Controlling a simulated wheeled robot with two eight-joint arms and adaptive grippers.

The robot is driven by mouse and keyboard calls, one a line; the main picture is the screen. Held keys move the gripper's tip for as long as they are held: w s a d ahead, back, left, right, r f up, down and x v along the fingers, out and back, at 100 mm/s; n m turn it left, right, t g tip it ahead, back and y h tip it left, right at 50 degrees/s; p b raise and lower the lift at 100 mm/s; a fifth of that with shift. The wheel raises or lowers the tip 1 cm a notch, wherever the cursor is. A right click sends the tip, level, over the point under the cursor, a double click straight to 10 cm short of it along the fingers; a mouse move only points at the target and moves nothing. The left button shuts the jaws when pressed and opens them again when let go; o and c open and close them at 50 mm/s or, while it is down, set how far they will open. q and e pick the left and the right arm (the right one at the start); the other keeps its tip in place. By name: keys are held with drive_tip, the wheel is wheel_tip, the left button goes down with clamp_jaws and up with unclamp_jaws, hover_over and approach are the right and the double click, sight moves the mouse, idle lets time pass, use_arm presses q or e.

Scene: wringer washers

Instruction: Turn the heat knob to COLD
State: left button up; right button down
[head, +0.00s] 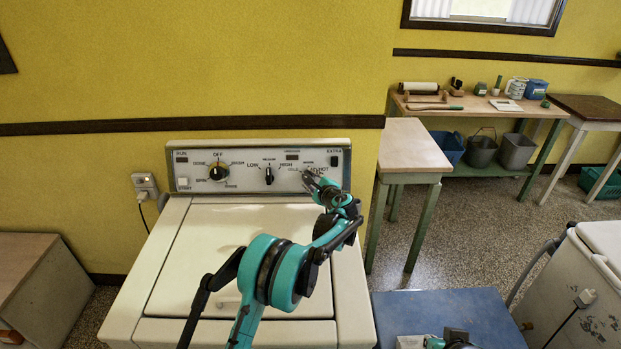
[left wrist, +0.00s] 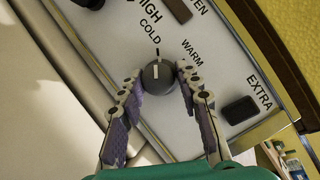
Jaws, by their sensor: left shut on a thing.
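The heat knob is a round dark grey knob (left wrist: 158,76) with a white line, on the washer's control panel (left wrist: 230,62). The left wrist view shows its white line pointing up at a dark tick just below the COLD label (left wrist: 150,30); the WARM label (left wrist: 191,52) is to the right. My left gripper (left wrist: 160,90) is shut on the knob, with one finger on each side. In the head view the left gripper (head: 316,184) covers the knob at the panel's right part. A teal and black part of my right arm shows at the bottom edge; its fingers cannot be made out.
The washer (head: 165,275) has other dials, a timer dial (head: 218,171) and a LOW/HIGH dial (head: 269,175), left of the gripper. A wooden side table (head: 412,146) stands to the right. A blue surface (head: 470,312) lies at lower right, beside another white machine (head: 575,285).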

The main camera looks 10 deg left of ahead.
use_arm(q)
drive_tip(key=shift+a+n+g, duration=0.15)
drive_tip(key=shift+n+g, duration=0.15)
drive_tip(key=shift+n, duration=0.4)
drive_tip(key=o, duration=0.9)
drive_tip(key=shift+o, duration=1)
drive_tip(key=shift+f, duration=0.1)
drive_tip(key=shift+s+d, duration=0.2)
drive_tip(key=shift+d, duration=0.1)
drive_tip(key=v, duration=1.1)
